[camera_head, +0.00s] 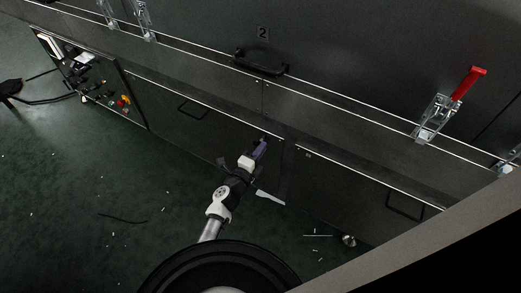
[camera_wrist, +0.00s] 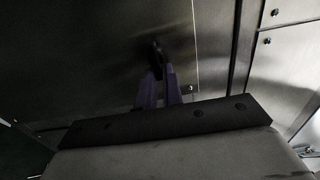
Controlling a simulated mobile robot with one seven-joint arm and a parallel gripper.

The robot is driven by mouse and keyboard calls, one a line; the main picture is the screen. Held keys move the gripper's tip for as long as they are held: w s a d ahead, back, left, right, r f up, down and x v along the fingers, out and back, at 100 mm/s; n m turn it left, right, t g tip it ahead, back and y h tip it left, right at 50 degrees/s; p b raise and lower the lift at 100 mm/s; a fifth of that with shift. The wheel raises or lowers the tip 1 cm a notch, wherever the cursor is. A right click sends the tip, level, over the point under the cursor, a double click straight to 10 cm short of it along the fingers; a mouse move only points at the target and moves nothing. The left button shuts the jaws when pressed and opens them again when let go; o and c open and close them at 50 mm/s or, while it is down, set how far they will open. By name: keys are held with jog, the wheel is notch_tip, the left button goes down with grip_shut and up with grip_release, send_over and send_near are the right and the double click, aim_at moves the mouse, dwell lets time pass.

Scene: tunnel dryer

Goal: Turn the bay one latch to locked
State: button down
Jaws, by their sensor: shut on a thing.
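My gripper (camera_head: 261,148) reaches the right end of a lower dark metal door, close to the seam with the neighbouring lower door. In the wrist view its two purple fingers (camera_wrist: 159,92) come together on a small dark latch handle (camera_wrist: 158,55) on the metal panel. The handle stands out from the panel and casts a blurred shadow or reflection. I take it for the bay one latch, but no label beside it is readable. The fingers cover part of the handle. Whether it stands at locked cannot be told.
An upper panel carries a black handle (camera_head: 261,63) and a "2" label (camera_head: 263,32). A red-handled clamp (camera_head: 451,106) sticks out at right. Lower doors have wire pulls (camera_head: 405,206). A control panel (camera_head: 88,75) stands at left. The green floor (camera_head: 90,205) has small scattered debris.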

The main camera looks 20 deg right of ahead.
jog(key=c, duration=1.5)
grip_release()
jog(key=shift+c, duration=0.2)
jog(key=v, duration=1.3)
jog(key=shift+s+a+b, duration=0.25)
jog(key=shift+a+b, duration=0.05)
jog(key=shift+b, duration=0.05)
